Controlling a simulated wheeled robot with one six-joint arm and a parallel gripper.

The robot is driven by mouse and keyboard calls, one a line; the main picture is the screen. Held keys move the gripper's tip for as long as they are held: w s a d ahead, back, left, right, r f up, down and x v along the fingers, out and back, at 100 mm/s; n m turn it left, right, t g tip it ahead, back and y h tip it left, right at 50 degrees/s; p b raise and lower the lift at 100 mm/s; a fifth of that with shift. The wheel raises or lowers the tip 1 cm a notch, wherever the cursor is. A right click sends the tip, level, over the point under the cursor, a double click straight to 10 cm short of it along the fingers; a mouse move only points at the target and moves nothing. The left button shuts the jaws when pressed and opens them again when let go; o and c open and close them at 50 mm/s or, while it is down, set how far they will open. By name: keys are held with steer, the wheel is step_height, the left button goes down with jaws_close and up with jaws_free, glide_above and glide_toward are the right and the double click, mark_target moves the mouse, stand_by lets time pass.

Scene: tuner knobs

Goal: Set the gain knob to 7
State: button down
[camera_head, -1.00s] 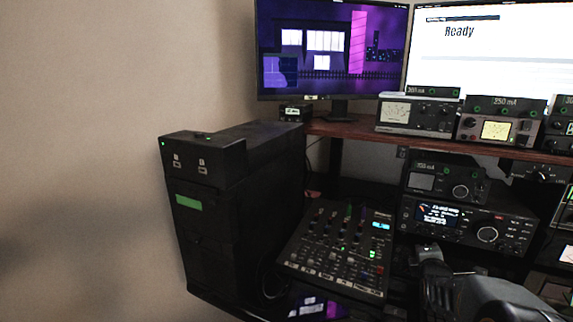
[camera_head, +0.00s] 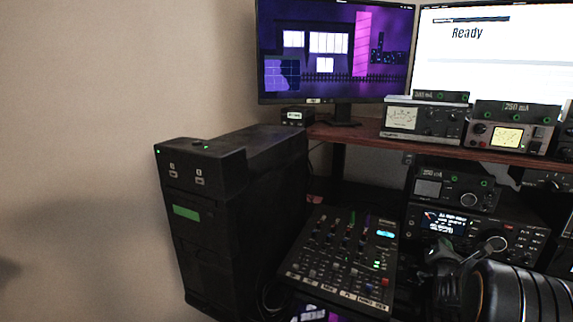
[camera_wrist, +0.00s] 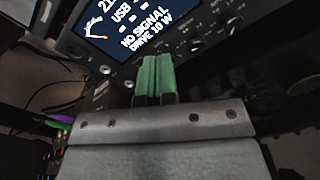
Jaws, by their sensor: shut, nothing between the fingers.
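A black radio with a lit display (camera_head: 444,222) stands under the shelf at the right. Its large round knob (camera_head: 495,244) shows beside my arm. In the wrist view the radio's display (camera_wrist: 128,30) reads "NO SIGNAL" and "DRIVE 10 W". Small dark knobs (camera_wrist: 195,47) lie to the right of that display; their labels are too blurred to read, so I cannot tell which is the gain knob. My gripper (camera_wrist: 156,68) has green fingertips, shut together and empty, in front of the panel below the display. I cannot tell whether they touch it.
A mixer (camera_head: 340,262) with several knobs lies left of my arm. A black cabinet (camera_head: 215,225) stands farther left. Metered units (camera_head: 420,118) sit on the wooden shelf (camera_head: 365,133) above, and a smaller unit (camera_head: 452,188) rests on the radio. Monitors (camera_head: 335,50) stand behind.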

steer(key=shift+w+d+f+b, duration=0.15)
steer(key=shift+w+d+b, duration=0.05)
steer(key=shift+w+b, duration=0.3)
steer(key=shift+w+d+b, duration=0.2)
steer(key=shift+w+b, duration=0.15)
steer(key=shift+w, duration=0.1)
steer(key=shift+r, duration=0.5)
steer(key=shift+w, duration=0.1)
steer(key=shift+f+b, duration=0.15)
steer(key=shift+b, duration=0.45)
steer(key=shift+s+d+f+b, duration=0.25)
steer(key=shift+d+b, duration=0.1)
steer(key=shift+b, duration=2.15)
